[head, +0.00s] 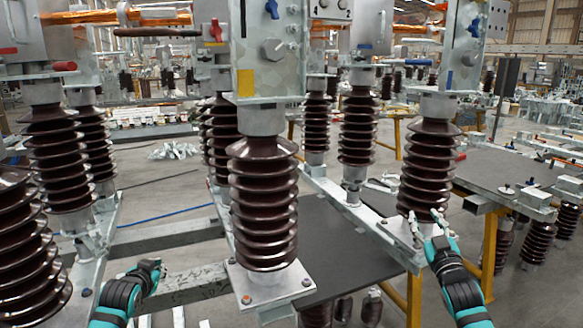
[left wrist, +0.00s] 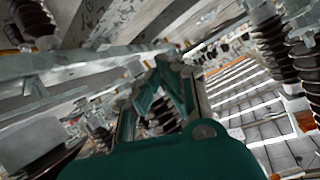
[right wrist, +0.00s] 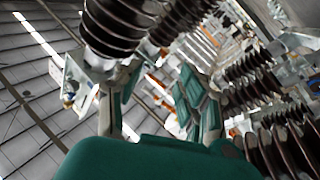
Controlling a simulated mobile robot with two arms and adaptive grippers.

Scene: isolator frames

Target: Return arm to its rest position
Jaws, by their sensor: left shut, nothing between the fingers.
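My left gripper (head: 152,265) is at the lower left in the head view, left of the big central brown insulator (head: 263,195) and apart from it. In the left wrist view its teal fingers (left wrist: 165,68) come together at the tips with nothing held. My right gripper (head: 427,222) is at the lower right in the head view, just in front of the base of the right-hand brown insulator (head: 430,165). Its fingers are spread apart and look empty in the right wrist view (right wrist: 158,85). Whether it touches the insulator's base cannot be told.
Several ribbed insulators stand on metal frames close around both arms. A grey steel beam (head: 165,238) runs behind the left gripper. A dark tabletop (head: 335,245) lies between the arms, and another table (head: 510,170) stands at the right. Open floor (head: 160,195) shows farther back.

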